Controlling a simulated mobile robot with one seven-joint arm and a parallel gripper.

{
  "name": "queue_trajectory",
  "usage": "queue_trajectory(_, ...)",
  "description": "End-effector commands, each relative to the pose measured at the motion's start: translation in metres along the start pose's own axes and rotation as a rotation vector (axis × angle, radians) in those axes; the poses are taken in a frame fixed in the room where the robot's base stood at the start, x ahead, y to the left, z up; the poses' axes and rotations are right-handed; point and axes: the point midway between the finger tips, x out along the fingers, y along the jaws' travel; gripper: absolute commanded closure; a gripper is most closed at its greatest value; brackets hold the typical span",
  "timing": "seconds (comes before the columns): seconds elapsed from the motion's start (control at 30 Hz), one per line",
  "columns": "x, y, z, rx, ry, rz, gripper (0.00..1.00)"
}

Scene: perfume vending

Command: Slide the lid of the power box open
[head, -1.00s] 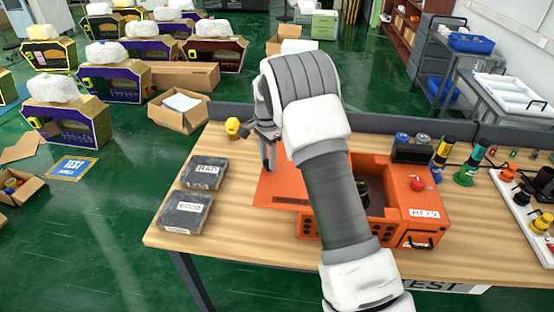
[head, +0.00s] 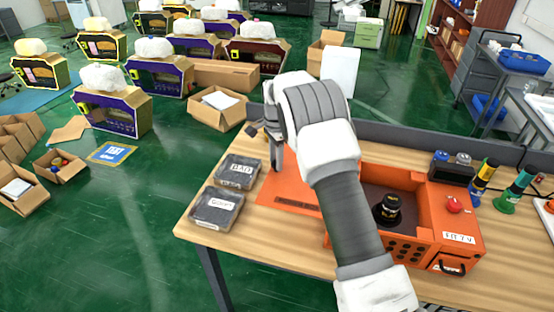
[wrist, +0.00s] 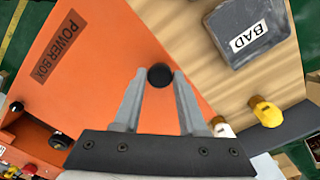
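The orange power box (head: 452,212) stands on the wooden table, its left compartment uncovered, with a black round part (head: 388,210) inside. The flat orange lid (head: 284,190) extends out to the left of the box; in the wrist view it (wrist: 110,60) reads POWER BOX. My gripper (head: 277,158) is over the lid's left part, its fingers pointing down. In the wrist view the two fingertips (wrist: 160,78) are on either side of the lid's black round knob (wrist: 160,75) and appear shut on it. My arm hides part of the lid and the box front.
Dark cases labelled BAD (head: 238,171) and GOOD (head: 217,208) lie left of the lid, close to it. In the wrist view a yellow-topped item (wrist: 267,113) stands beyond the lid's edge. Yellow (head: 484,178) and green (head: 516,188) tools stand right of the box.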

Motion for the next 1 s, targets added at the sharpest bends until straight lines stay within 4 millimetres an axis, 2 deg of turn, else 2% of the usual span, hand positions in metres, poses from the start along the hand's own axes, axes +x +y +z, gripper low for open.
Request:
queue_trajectory(0.03, -0.001, 0.000, -0.001, 0.001, 0.001, -0.002, 0.48)
queue_trajectory(0.13, -0.001, 0.000, -0.001, 0.001, 0.001, -0.001, 0.31)
queue_trajectory(0.43, -0.001, 0.000, 0.000, 0.000, 0.000, 0.000, 0.31)
queue_trajectory(0.57, -0.010, 0.000, -0.001, 0.000, 0.001, -0.001, 0.31)
queue_trajectory(0.77, -0.051, -0.001, -0.001, 0.000, 0.002, -0.005, 0.31)
queue_trajectory(1.0, -0.111, -0.001, -0.001, 0.000, 0.002, -0.004, 0.31)
